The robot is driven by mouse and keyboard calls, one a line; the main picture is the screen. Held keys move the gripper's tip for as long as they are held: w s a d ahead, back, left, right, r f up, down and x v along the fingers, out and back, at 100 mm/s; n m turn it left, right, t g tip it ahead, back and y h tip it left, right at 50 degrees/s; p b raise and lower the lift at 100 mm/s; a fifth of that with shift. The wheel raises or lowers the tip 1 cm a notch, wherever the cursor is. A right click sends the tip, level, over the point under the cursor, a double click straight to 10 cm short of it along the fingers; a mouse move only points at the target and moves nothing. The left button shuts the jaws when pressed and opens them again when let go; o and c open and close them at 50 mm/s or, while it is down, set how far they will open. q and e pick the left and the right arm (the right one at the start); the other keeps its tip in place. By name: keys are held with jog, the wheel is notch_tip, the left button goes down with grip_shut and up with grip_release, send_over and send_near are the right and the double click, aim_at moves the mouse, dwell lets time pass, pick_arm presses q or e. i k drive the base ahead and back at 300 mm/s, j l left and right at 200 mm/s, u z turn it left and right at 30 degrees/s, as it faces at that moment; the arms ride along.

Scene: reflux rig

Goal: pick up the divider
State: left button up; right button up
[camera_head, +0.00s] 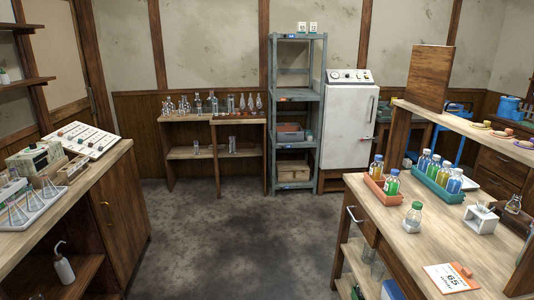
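An upright brown wooden panel (428,78) stands on the raised shelf (470,127) at the right; it looks like the divider, though I cannot be sure. Its lower edge appears to meet the shelf at the shelf's far left end. Nothing holds it. Neither of my grippers shows in the head view.
The right workbench (400,234) bears an orange tray (374,189) and a teal tray (430,188) of bottles, a lone bottle (413,217) and a card (451,278). A left counter (60,205) holds flasks. The floor (235,245) between is clear.

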aim_at(287, 128)
jog(key=i+j, duration=0.1)
jog(key=i, duration=2.6)
jog(key=i+j, duration=0.15)
jog(key=i, duration=1.25)
jog(key=i+l+z, duration=0.2)
jog(key=i+z, duration=0.2)
jog(key=i+l+z, duration=0.1)
jog(key=i+z, duration=0.55)
jog(key=z, duration=0.15)
jog(key=i+j+z, duration=0.1)
jog(key=i+z, duration=0.3)
jog(key=i+j+z, duration=0.2)
jog(key=z, duration=0.2)
jog(key=i+l+z, duration=0.25)
jog(key=i+z, duration=0.25)
jog(key=i+l+z, duration=0.15)
jog(key=i+z, duration=0.15)
jog(key=z, duration=0.15)
jog(key=i+j+z, duration=0.1)
jog(key=i+z, duration=0.4)
jog(key=u, duration=3.5)
